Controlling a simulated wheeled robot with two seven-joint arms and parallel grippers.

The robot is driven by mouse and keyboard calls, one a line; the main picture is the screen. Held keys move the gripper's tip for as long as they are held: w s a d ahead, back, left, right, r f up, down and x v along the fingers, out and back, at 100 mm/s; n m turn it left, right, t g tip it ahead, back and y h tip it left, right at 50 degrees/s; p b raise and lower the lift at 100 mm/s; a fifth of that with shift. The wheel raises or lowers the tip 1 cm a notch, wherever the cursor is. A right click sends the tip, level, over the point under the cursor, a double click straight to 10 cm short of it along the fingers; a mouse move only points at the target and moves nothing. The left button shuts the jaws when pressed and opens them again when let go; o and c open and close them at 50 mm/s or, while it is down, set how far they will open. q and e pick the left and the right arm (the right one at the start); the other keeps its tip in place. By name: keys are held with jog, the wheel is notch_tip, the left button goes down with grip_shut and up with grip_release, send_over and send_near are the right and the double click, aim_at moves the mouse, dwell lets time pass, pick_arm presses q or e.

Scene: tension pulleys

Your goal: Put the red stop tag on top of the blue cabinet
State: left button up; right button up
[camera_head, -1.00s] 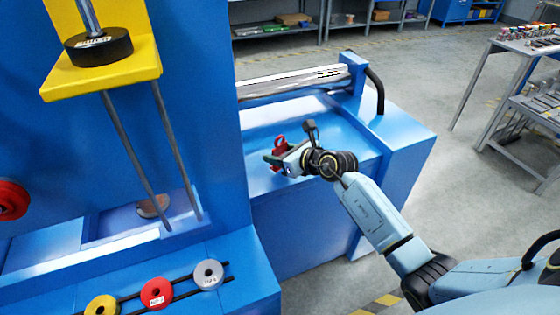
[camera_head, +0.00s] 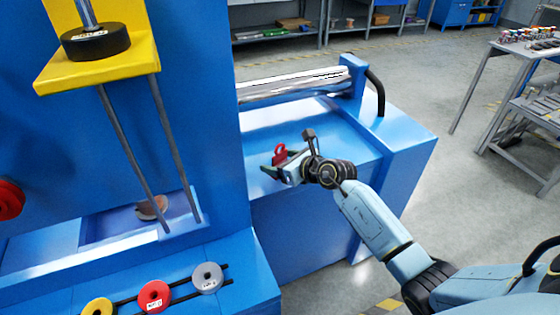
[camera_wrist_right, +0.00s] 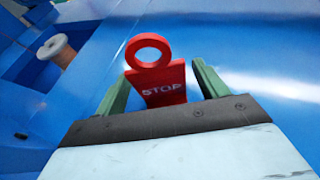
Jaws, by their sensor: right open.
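The red stop tag (camera_head: 279,153) has a ring at its top and the word STOP on its plate. In the right wrist view the tag (camera_wrist_right: 165,88) stands roughly upright between the two green fingers of my right gripper (camera_wrist_right: 158,80). The fingers are open, with a gap on each side of the plate. In the head view my right gripper (camera_head: 284,164) is over the low blue cabinet (camera_head: 335,125), near its front left part. The tag's lower edge is hidden, so I cannot tell whether it touches the top. My left gripper is out of view.
A tall blue panel (camera_head: 200,90) with a yellow bracket (camera_head: 140,65) and a black weight stands left. A metal roller (camera_head: 290,84) lies behind the cabinet top. Coloured discs sit on a front rack, including a red one (camera_head: 154,296).

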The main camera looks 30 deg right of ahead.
jog(key=shift+r, duration=0.15)
jog(key=shift+s+d+r, duration=0.1)
jog(key=shift+s, duration=0.1)
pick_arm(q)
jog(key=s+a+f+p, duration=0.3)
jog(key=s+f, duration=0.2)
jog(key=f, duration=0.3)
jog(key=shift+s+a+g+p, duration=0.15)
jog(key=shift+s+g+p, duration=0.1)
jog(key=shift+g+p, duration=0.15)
pick_arm(e)
jog(key=v, duration=1.1)
jog(key=shift+s, duration=0.25)
